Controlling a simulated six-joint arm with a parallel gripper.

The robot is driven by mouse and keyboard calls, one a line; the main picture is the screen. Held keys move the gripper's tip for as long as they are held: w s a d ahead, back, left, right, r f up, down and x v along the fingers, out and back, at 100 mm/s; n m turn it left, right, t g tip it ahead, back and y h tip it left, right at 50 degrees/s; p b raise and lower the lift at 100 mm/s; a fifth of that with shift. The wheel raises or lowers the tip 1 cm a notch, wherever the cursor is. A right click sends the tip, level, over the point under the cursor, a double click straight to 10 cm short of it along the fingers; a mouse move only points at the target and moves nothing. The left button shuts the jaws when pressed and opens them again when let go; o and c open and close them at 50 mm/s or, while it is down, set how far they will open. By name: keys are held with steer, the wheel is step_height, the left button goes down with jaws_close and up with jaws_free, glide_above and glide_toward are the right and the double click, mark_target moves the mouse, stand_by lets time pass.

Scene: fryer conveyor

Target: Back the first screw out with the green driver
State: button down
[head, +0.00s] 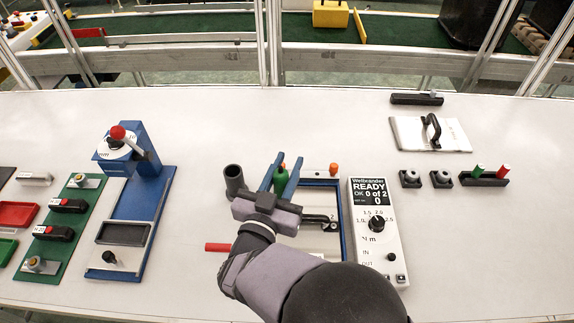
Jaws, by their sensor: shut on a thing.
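The screw itself cannot be made out; my gripper and arm cover much of the fixture. The grey controller (377,235) right of the fixture reads "READY", "OK 0 of 2".
A dark upright tube (234,180) stands just left of my gripper, and a red bar (218,247) lies left of my wrist. A blue lever press (138,200) stands further left. A black holder (483,181) with green and red pieces is at right. The front right table is clear.

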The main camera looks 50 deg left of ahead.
steer(key=shift+d+f, duration=0.2)
steer(key=shift+f, duration=0.25)
stand_by(0.3)
steer(key=shift+w+r, duration=0.25)
steer(key=shift+r, duration=0.15)
stand_by(2.0)
steer(key=shift+a+r+p, duration=0.1)
steer(key=shift+r+p, duration=0.05)
steer(key=shift+p, duration=0.25)
step_height(320, 180, up, 6)
steer(key=p, duration=0.4)
steer(key=shift+a+r+p, duration=0.15)
steer(key=shift+a+p, duration=0.05)
steer(key=shift+p, duration=0.1)
